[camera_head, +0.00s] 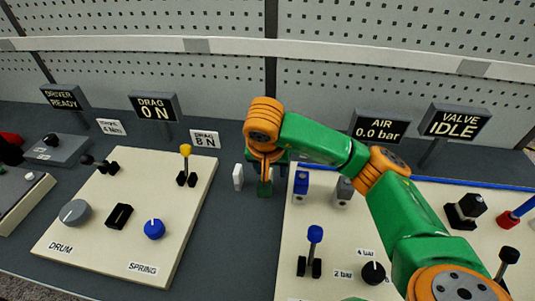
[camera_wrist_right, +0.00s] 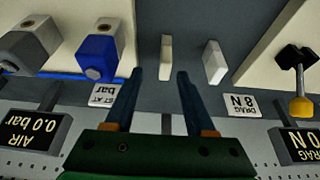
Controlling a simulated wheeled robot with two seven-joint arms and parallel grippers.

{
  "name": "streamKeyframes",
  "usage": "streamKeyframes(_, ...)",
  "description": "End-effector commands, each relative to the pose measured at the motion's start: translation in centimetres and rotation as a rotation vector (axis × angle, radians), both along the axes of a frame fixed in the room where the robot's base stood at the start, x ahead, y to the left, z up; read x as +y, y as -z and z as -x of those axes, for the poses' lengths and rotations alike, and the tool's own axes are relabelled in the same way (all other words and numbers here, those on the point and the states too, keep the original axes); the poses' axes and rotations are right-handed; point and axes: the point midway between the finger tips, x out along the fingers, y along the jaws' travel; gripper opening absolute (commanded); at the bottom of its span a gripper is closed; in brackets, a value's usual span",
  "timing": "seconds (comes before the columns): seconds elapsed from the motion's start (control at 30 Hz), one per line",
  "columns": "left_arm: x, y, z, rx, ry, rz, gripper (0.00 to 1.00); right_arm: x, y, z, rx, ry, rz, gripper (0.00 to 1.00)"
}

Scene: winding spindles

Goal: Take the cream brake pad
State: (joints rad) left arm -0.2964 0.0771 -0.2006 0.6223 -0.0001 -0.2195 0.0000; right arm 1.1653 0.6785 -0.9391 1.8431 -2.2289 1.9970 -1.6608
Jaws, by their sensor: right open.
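The cream brake pad (camera_wrist_right: 166,56) stands on the dark bench in the right wrist view, just beyond and between my right fingertips. A paler, whitish pad (camera_wrist_right: 213,62) stands beside it to the right. In the head view the whitish pad (camera_head: 238,177) shows just left of my right gripper (camera_head: 265,183), which hides the cream pad there. My right gripper also shows in the right wrist view (camera_wrist_right: 157,74), with its two dark blue fingers apart and nothing gripped. The cream pad appears apart from both fingers. My left gripper is not in view.
A cream drum panel (camera_head: 100,240) with a yellow-tipped lever (camera_head: 186,165) lies to the left. Another cream panel (camera_head: 330,225) with a blue block (camera_head: 301,183) and a grey block (camera_head: 344,190) lies to the right. Dark bench shows between them. Small signs stand behind.

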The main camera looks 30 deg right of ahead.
Motion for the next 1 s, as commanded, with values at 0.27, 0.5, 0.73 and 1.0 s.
streamKeyframes(0.27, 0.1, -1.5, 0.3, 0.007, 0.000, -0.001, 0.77, -0.4, 2.5, -1.0, 0.008, 0.001, -0.001, 0.55)
streamKeyframes(0.5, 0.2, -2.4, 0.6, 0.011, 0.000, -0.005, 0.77, -1.0, 6.4, -2.6, 0.003, 0.000, -0.001, 0.55)
streamKeyframes(0.73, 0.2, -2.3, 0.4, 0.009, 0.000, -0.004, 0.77, -1.0, 6.6, -2.7, 0.000, -0.001, 0.000, 0.50)
streamKeyframes(1.0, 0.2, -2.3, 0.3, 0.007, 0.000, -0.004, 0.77, -1.0, 6.6, -2.7, 0.000, 0.000, 0.000, 0.00)
